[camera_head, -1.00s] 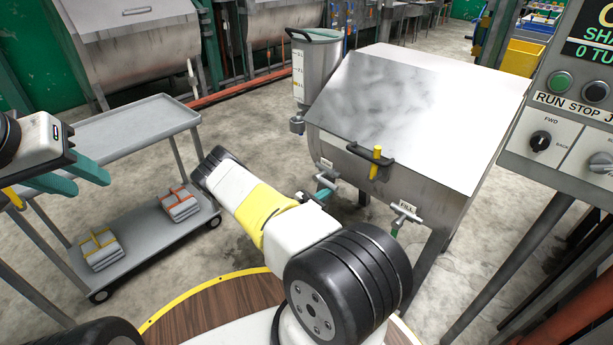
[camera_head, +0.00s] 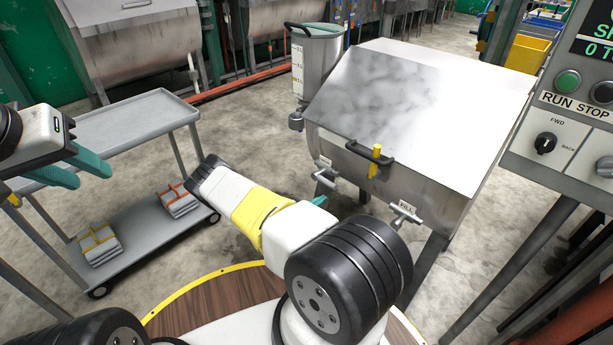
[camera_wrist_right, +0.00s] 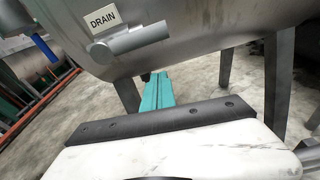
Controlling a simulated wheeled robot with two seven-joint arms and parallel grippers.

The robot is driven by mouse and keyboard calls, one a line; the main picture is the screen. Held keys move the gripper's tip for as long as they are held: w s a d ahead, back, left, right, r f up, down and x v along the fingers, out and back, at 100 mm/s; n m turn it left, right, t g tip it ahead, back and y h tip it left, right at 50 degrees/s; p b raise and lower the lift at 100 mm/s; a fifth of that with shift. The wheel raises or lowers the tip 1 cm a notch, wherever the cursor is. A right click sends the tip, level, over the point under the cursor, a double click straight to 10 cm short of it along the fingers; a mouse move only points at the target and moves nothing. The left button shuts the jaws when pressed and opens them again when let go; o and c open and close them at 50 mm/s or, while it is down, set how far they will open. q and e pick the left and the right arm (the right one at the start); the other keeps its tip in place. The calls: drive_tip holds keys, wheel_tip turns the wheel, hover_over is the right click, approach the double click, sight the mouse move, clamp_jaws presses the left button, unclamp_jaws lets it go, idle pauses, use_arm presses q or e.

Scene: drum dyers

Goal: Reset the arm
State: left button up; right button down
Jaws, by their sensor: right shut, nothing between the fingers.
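My right arm reaches across the middle of the head view toward the drum machine (camera_head: 400,110). Most of my right gripper is hidden behind the forearm there; a teal bit (camera_head: 319,201) shows below the drain valve (camera_head: 326,181). In the right wrist view my right gripper (camera_wrist_right: 158,88) has its teal fingers together, with nothing between them. The drain valve's bar handle (camera_wrist_right: 140,38) is above the fingers, by the DRAIN label (camera_wrist_right: 103,21), and looks apart from them. My left gripper (camera_head: 92,175) is open and empty at the left, over the cart.
The grey two-level cart (camera_head: 150,118) carries folded cloth bundles with yellow (camera_head: 100,245) and orange (camera_head: 178,200) bands on its lower shelf. The fill valve (camera_head: 405,212) sticks out of the drum's front. A control panel (camera_head: 560,125) stands at the right. Bare floor lies between cart and drum.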

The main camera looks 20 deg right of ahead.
drive_tip(key=v, duration=0.7)
drive_tip(key=s+a+r+m+g+y, duration=0.25)
drive_tip(key=r+m, duration=0.25)
drive_tip(key=r, duration=0.4)
drive_tip(key=s+a+r+m+g+y, duration=0.1)
drive_tip(key=s+r+m+g+y, duration=0.15)
drive_tip(key=r+m, duration=0.45)
drive_tip(key=s+a+r+m+g+y, duration=0.1)
drive_tip(key=a+r+m+g+y, duration=0.15)
drive_tip(key=r, duration=0.85)
drive_tip(key=s+a+r+m+t+y, duration=0.3)
drive_tip(key=s+a+r+y, duration=0.2)
drive_tip(key=s+r, duration=0.4)
drive_tip(key=s+a+r+m+t+y, duration=0.3)
drive_tip(key=s+a+r, duration=0.4)
drive_tip(key=r, duration=0.9)
drive_tip(key=shift+s+t+y, duration=0.65)
drive_tip(key=shift+s+y, duration=0.2)
drive_tip(key=shift+s, duration=0.4)
